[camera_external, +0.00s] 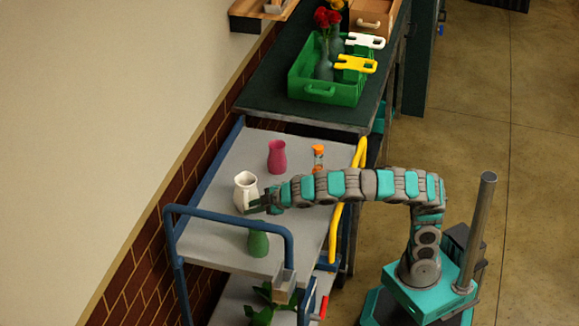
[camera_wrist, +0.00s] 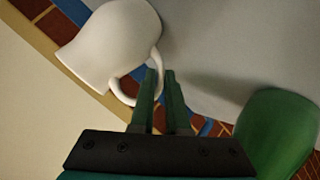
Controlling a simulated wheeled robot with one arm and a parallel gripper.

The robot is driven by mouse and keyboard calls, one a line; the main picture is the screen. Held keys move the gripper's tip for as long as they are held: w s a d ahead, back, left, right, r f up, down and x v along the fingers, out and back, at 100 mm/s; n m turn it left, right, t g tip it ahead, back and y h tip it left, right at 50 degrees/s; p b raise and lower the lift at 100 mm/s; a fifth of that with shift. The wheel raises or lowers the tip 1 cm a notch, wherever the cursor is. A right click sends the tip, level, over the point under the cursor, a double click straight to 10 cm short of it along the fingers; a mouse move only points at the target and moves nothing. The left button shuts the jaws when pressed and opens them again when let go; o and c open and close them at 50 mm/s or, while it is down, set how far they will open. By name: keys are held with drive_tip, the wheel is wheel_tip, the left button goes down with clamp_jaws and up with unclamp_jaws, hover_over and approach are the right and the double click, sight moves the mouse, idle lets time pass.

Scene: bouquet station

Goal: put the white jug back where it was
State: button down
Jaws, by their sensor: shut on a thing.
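The white jug (camera_external: 245,189) is at the left side of the cart's grey top, near the wall. In the wrist view the jug (camera_wrist: 112,45) lies ahead and to the left, with its curved handle towards me. My gripper (camera_external: 259,204) is beside the jug on its near right side. In the wrist view my gripper (camera_wrist: 160,82) is shut on the jug's handle, with both fingers close together at it. I cannot tell whether the jug's base touches the cart top.
A green vase (camera_external: 258,243) stands close to my gripper on the near side. A pink vase (camera_external: 277,157) and a small orange-topped bottle (camera_external: 318,157) stand farther back. The cart (camera_external: 215,238) has blue rails. A green crate (camera_external: 333,92) with flowers stands on the counter behind.

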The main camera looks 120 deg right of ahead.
drive_tip(key=c, duration=0.9)
unclamp_jaws()
drive_tip(key=v, duration=1.2)
